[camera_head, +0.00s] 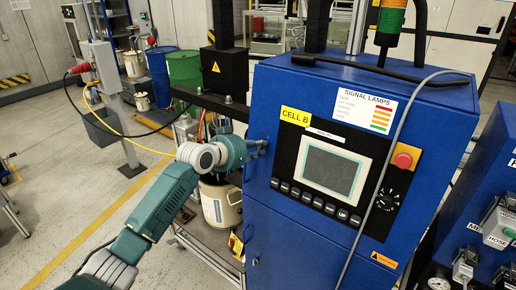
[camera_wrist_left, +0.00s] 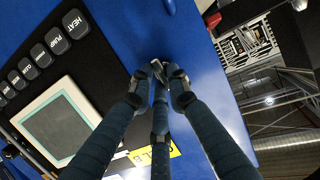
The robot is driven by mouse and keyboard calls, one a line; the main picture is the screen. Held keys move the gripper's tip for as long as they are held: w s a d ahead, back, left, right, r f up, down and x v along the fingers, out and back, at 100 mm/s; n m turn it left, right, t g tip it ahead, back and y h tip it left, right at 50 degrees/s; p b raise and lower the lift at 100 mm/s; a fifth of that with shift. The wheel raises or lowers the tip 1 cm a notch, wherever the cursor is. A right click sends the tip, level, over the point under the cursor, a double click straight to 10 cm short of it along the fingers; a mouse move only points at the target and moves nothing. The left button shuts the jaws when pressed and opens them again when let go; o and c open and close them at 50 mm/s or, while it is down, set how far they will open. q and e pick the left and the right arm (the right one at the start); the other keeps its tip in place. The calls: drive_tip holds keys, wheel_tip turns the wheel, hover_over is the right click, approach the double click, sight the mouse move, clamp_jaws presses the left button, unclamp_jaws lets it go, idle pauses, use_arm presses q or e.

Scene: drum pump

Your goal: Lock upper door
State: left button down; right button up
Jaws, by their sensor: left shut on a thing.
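The upper door (camera_head: 258,188) is the blue front of the cabinet marked CELL B, with a black control panel set in it. It looks flush with the cabinet. My left gripper (camera_head: 260,147) is at the door's left edge, beside the yellow CELL B label. In the left wrist view, the fingers of my left gripper (camera_wrist_left: 158,74) close around a small metal lock handle (camera_wrist_left: 158,66) on the blue door (camera_wrist_left: 205,75). The fingers hide most of the handle, so its exact turn is unclear. My right gripper is not in view.
The control panel carries a screen (camera_head: 330,167), a row of buttons and a red emergency stop (camera_head: 404,160). A grey cable (camera_head: 398,135) hangs across the front. A blue unit with connectors (camera_head: 485,185) stands at the right. Green (camera_head: 184,68) and blue drums (camera_head: 160,75) stand behind.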

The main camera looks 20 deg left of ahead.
use_arm(q)
drive_tip(key=shift+f, duration=0.15)
drive_tip(key=c, duration=1.7)
unclamp_jaws()
drive_tip(key=shift+o, duration=0.2)
drive_tip(key=v, duration=1.2)
drive_tip(key=shift+a, duration=0.1)
